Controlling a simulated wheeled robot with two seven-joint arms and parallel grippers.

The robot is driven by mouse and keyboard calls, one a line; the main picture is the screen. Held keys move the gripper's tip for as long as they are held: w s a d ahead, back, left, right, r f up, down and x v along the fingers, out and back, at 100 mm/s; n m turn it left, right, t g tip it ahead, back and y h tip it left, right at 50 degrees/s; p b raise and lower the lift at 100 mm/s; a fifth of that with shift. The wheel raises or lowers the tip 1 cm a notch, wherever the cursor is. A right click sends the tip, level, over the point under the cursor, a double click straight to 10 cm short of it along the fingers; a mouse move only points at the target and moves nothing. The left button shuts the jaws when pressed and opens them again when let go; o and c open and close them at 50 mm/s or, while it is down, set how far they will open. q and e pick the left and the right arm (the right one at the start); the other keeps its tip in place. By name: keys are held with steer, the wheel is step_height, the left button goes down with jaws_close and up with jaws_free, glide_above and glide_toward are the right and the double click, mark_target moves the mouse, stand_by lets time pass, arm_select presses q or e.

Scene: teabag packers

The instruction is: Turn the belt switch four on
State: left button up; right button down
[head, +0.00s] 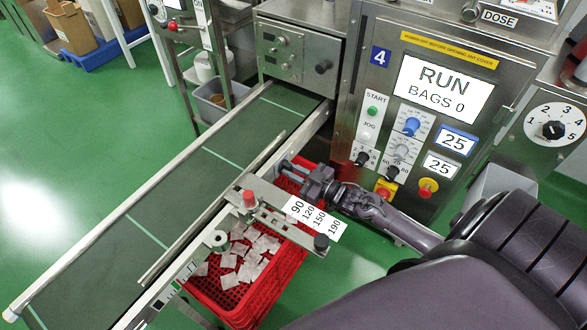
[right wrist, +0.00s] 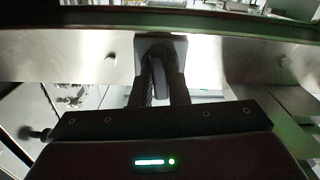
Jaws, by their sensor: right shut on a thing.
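The machine marked 4 (head: 380,57) stands at the upper right; its screen (head: 440,90) reads RUN, BAGS 0. The green conveyor belt (head: 190,180) runs from it to the lower left. My right gripper (head: 290,169) is at the belt's near side rail, above a red crate. In the right wrist view, its fingers (right wrist: 158,88) are shut on a dark knob, which I take as the belt switch (right wrist: 158,76), on the metal rail (right wrist: 70,55). The fingers hide most of the switch, and its setting cannot be read. My left gripper is out of view.
A red crate (head: 288,262) with several teabags stands below the rail. A metal bracket with a scale plate (head: 315,219) and knobs juts out over it. The panel has a blue knob (head: 411,126) and a red stop button (head: 428,187). The belt is empty.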

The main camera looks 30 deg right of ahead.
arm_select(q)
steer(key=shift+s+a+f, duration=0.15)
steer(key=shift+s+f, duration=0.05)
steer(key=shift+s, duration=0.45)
arm_select(e)
steer(key=shift+m, duration=0.8)
steer(key=shift+f, duration=0.1)
steer(key=c, duration=1.4)
jaws_free()
steer(key=shift+s+d, duration=0.15)
steer(key=shift+s, duration=0.2)
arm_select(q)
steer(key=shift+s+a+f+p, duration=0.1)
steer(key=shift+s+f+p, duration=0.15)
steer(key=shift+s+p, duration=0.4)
arm_select(e)
steer(key=v, duration=0.7)
